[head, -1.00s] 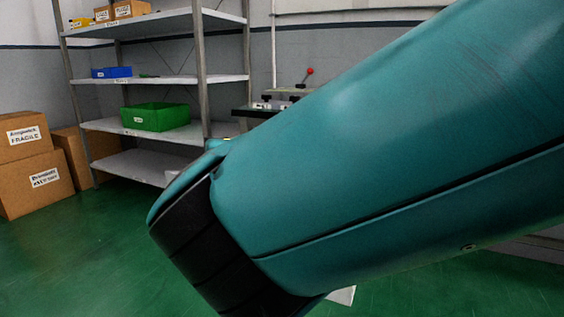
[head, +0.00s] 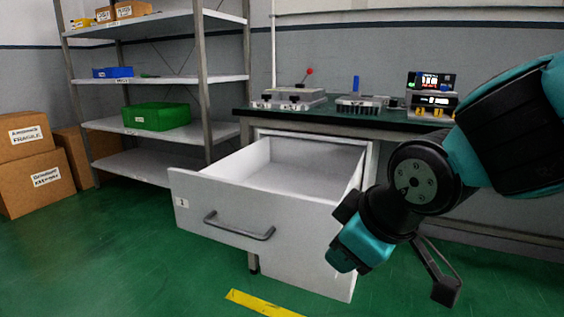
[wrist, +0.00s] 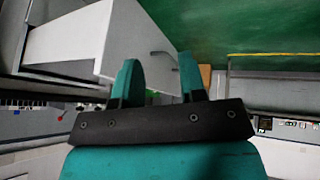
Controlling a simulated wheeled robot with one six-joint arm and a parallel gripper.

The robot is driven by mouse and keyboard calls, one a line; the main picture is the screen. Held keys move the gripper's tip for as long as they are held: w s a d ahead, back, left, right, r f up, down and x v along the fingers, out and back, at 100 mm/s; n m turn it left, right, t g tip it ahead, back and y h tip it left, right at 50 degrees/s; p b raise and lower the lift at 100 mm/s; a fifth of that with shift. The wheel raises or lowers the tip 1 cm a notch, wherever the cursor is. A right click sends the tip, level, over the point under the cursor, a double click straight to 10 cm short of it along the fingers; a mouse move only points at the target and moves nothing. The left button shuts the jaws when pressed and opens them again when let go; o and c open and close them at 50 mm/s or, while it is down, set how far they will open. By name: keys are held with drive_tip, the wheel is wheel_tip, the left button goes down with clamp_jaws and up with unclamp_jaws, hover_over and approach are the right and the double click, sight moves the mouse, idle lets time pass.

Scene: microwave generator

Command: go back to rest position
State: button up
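My gripper (wrist: 158,82) shows in the wrist view as two teal fingers on a dark bar. The fingers stand apart and nothing shows between them. In the head view my arm hangs bent at the right, in front of the bench, and I cannot make out the fingers clearly there. A white drawer (head: 230,243) with a grey handle (head: 238,228) stands pulled open below the bench, and its visible inside is empty. The drawer also shows in the wrist view (wrist: 90,42), beyond the fingers. My arm covers part of the drawer's right side in the head view.
The dark-topped bench (head: 310,116) carries a grey fixture (head: 290,100), another fixture (head: 362,103) and instruments with displays (head: 432,92). A shelf rack (head: 160,80) with a green bin (head: 156,117) stands left. Cardboard boxes (head: 38,180) stand far left. Green floor is clear at the lower left.

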drive_tip(key=s+d+m+g+y, duration=0.1)
drive_tip(key=s+d+m+g, duration=0.35)
drive_tip(key=s, duration=0.85)
wheel_tip(320, 180, up, 32)
drive_tip(key=d+g+p, duration=0.1)
drive_tip(key=p, duration=3.2)
drive_tip(key=shift+s+r+n, duration=0.25)
drive_tip(key=shift+n, duration=0.2)
